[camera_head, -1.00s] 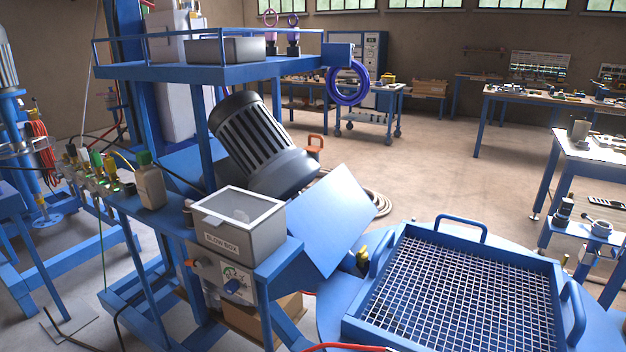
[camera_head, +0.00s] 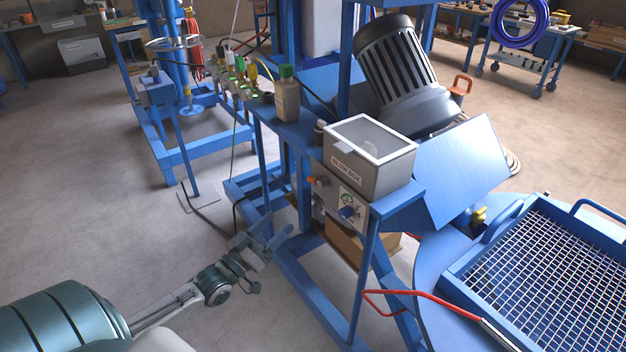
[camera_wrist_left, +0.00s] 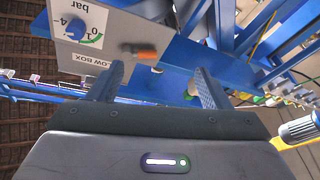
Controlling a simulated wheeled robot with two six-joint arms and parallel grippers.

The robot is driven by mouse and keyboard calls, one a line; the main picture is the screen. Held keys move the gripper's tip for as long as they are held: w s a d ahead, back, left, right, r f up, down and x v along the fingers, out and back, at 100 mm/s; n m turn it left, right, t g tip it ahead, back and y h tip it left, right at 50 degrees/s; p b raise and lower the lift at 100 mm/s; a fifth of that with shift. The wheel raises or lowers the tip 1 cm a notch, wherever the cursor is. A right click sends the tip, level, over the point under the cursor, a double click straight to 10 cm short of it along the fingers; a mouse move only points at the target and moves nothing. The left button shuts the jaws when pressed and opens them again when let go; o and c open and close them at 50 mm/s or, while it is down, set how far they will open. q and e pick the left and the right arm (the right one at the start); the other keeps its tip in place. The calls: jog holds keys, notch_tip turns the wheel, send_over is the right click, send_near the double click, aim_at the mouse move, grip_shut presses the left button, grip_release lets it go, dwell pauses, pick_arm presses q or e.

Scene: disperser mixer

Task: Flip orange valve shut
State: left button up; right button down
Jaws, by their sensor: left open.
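The orange valve handle (camera_head: 321,181) shows on the left side of the gauge panel, under the grey blow box (camera_head: 368,158). In the left wrist view the orange handle (camera_wrist_left: 146,53) sticks out from the panel beside the gauge, beyond my fingers. My left gripper (camera_head: 272,236) is open and empty, below and left of the valve and apart from it. Its two spread fingers also show in the left wrist view (camera_wrist_left: 158,82). My right gripper is not in view.
The blue frame (camera_head: 262,165) carries a bottle (camera_head: 287,95) and several small fittings. A red-handled tool (camera_head: 425,295) lies in front at the right, near a blue tray with a mesh (camera_head: 483,222). The floor left of the frame is mostly clear.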

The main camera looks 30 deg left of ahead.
aim_at(312, 182)
pick_arm(q)
jog(key=shift+t+h, duration=0.4)
jog(key=shift+h, duration=0.1)
jog(key=w+d+r, duration=0.1)
jog(key=w+r, duration=0.1)
jog(key=w, duration=0.1)
jog(key=w+d+r+b, duration=0.1)
jog(key=w+r, duration=0.2)
jog(key=w+d+r, duration=0.1)
jog(key=w+r, duration=0.1)
jog(key=w, duration=0.1)
jog(key=shift+w+d+r, duration=0.25)
jog(key=shift+w+d, duration=0.05)
jog(key=shift+w, duration=0.1)
jog(key=c, duration=1)
